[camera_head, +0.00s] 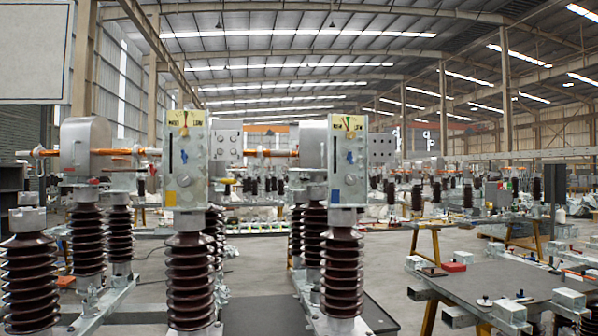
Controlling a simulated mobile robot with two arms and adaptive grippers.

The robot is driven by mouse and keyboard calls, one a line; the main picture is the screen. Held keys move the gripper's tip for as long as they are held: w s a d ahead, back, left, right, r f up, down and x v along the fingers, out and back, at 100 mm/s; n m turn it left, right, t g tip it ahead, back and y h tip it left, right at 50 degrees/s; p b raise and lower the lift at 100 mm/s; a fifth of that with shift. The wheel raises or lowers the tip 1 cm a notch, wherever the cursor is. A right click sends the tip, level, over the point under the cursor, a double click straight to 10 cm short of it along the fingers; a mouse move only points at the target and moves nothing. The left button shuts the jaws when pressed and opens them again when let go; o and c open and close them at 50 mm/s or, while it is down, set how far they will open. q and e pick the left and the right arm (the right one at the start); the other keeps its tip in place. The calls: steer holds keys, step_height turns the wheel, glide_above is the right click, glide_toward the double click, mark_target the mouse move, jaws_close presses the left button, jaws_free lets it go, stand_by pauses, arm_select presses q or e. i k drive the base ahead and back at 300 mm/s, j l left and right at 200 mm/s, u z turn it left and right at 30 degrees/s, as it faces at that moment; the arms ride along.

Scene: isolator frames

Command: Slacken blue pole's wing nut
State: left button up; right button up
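Two grey mechanism boxes stand on brown ribbed insulators. The right box (341,165) carries a blue square label (336,196) low on its front, so it appears to be the blue pole. A small blue part (350,157), possibly its wing nut, sits mid-front beside a dark vertical slot. A dial with a coloured scale (349,124) is on top. The left box (186,170) has a yellow label (170,198) and a similar small blue part (184,155). How tight either part is cannot be told. Neither of my grippers is in view.
Brown insulators (341,275) rise from a metal frame in front. An orange rod (115,152) runs at the left box's height. A grey-topped workbench (490,280) with small parts stands at the right. Bare floor (385,265) lies between.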

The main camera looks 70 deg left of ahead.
mark_target(349, 158)
steer(key=u, duration=1.85)
